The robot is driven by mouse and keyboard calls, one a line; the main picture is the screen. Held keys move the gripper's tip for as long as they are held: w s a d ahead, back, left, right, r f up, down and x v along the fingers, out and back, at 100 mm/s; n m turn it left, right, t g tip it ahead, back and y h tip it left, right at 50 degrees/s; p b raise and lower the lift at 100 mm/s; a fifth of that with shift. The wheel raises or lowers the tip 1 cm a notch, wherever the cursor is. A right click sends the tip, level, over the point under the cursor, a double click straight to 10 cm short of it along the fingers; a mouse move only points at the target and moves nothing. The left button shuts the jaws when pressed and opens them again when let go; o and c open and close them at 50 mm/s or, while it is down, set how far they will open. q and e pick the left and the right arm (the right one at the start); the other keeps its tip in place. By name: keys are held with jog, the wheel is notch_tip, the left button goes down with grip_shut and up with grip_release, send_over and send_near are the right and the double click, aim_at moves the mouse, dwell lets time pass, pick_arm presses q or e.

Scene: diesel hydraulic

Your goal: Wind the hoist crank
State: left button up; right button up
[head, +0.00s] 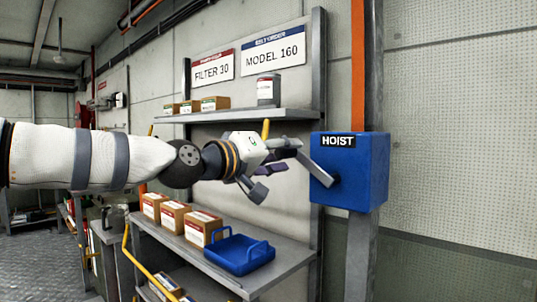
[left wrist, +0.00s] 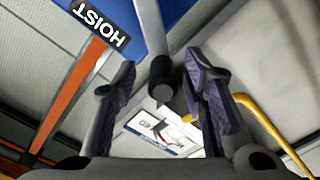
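The blue hoist box (head: 362,172) with its HOIST label is fixed to the post at the right in the head view. A grey crank arm (head: 316,170) slants up and left from its hub. In the left wrist view the crank arm (left wrist: 150,25) comes down from the top to a dark round handle (left wrist: 162,82), seen nearly end-on. My left gripper (head: 277,168) is just left of the box, with its fingers spread. In the left wrist view the handle appears between the open fingers (left wrist: 160,75); I see no clear contact. My right gripper is out of view.
A shelf (head: 235,115) with small boxes and a grey can (head: 268,90) is behind my left arm. Below are a workbench (head: 290,254), several cartons (head: 172,215) and a blue tray (head: 238,256). An orange pipe (head: 357,65) runs above the hoist box.

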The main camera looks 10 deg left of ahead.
pick_arm(q)
jog(key=v, duration=0.9)
jog(key=shift+s+a, duration=0.2)
jog(key=shift+s, duration=0.1)
jog(key=m, duration=0.2)
jog(key=s+a+m+p, duration=0.1)
jog(key=m, duration=0.1)
jog(key=r+m, duration=0.1)
jog(key=m, duration=0.2)
jog(key=shift+s+a+r, duration=0.1)
jog(key=shift+s+a, duration=0.05)
jog(key=shift+s, duration=0.2)
jog(key=w+d+m, duration=0.1)
jog(key=w+d, duration=0.1)
jog(key=w, duration=0.1)
jog(key=w+d+m, duration=0.1)
jog(key=w+d, duration=0.1)
jog(key=w, duration=0.1)
jog(key=w+d+f+m+b, duration=0.1)
jog(key=w+d, duration=0.1)
jog(key=w, duration=0.1)
jog(key=shift+d+f, duration=0.15)
jog(key=shift+w+d, duration=0.15)
jog(key=shift+w, duration=0.15)
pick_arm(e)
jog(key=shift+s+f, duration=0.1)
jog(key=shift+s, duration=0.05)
pick_arm(q)
jog(key=shift+c, duration=0.3)
grip_shut()
